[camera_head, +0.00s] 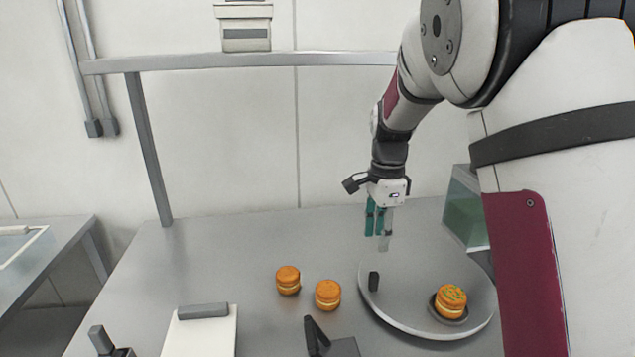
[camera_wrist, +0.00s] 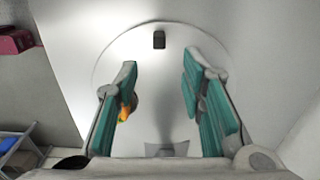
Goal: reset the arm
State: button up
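My gripper (camera_head: 377,238) hangs fingers-down above the back of the round grey plate (camera_head: 408,322), clear of the surface. In the wrist view my gripper (camera_wrist: 160,82) has its teal fingers wide apart, with nothing held between them. On the plate, a filled orange round (camera_head: 452,296) with green flecks sits on a small dark base at the right. A small dark block (camera_head: 373,281) stands near the plate's left edge, and it also shows in the wrist view (camera_wrist: 159,40). The left finger partly hides an orange round (camera_wrist: 125,114) there.
Two plain orange rounds, one further left (camera_head: 288,280) and one nearer the plate (camera_head: 328,294), stand on the grey table (camera_head: 215,265). A white clipboard-like board (camera_head: 200,332) lies in front. A greenish clear box (camera_head: 464,210) stands at the back right. A metal rail (camera_head: 240,61) crosses behind.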

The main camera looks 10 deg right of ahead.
jog(key=s+a+r+n+t+y, duration=0.1)
jog(key=s+r+n, duration=0.4)
jog(key=s, duration=0.3)
jog(key=s+r+n+t, duration=0.1)
jog(key=s+r+n, duration=0.3)
jog(key=s+r, duration=0.3)
jog(key=s+f+n+t+h, duration=0.1)
jog(key=s+n+t, duration=0.1)
jog(key=s+n, duration=0.6)
jog(key=s, duration=0.6)
jog(key=shift+s+a+f+n+t, duration=0.25)
jog(key=shift+a+f+n+t, duration=0.05)
jog(key=shift+a+f+t, duration=0.1)
jog(key=shift+d+r, duration=0.1)
